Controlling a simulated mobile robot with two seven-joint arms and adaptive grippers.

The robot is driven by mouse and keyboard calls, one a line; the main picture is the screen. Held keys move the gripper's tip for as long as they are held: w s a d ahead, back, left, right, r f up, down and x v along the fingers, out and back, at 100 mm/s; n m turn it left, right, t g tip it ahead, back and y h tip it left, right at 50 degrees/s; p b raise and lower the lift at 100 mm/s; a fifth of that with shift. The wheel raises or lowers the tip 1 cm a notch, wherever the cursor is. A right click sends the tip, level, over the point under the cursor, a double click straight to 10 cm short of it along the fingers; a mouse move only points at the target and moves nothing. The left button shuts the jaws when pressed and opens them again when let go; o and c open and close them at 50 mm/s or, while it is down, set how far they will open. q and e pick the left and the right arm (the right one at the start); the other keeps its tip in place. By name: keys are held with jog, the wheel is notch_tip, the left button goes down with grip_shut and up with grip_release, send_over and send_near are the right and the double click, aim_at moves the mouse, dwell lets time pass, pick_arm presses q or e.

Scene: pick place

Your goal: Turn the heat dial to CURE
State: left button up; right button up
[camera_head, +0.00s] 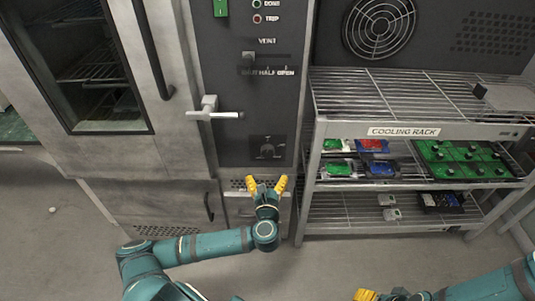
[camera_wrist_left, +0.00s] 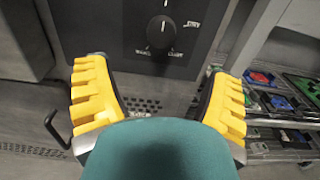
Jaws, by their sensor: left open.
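The heat dial (camera_head: 267,149) is a dark round knob on the lower part of the oven's dark control panel (camera_head: 232,137). In the left wrist view the dial (camera_wrist_left: 160,32) has a white pointer mark that points roughly upward. Small white labels sit around it, at its right and below it, too blurred to read surely. My left gripper (camera_head: 266,184) is open and empty, just below the dial in the head view. Its yellow fingers (camera_wrist_left: 162,78) spread wide below the dial, not touching it. My right gripper (camera_head: 378,296) shows only partly at the bottom edge.
A white door handle (camera_head: 209,110) sticks out at the upper left of the dial. The vent slider (camera_head: 265,57) is higher up. A cooling rack (camera_head: 403,131) with boards and small packs stands close on the right. The oven door (camera_head: 171,120) is on the left.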

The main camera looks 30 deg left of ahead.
aim_at(267, 154)
pick_arm(q)
jog(key=b+x, duration=0.1)
jog(key=x, duration=1.1)
jog(key=shift+w+d, duration=0.1)
jog(key=shift+w, duration=0.05)
jog(key=c, duration=1.3)
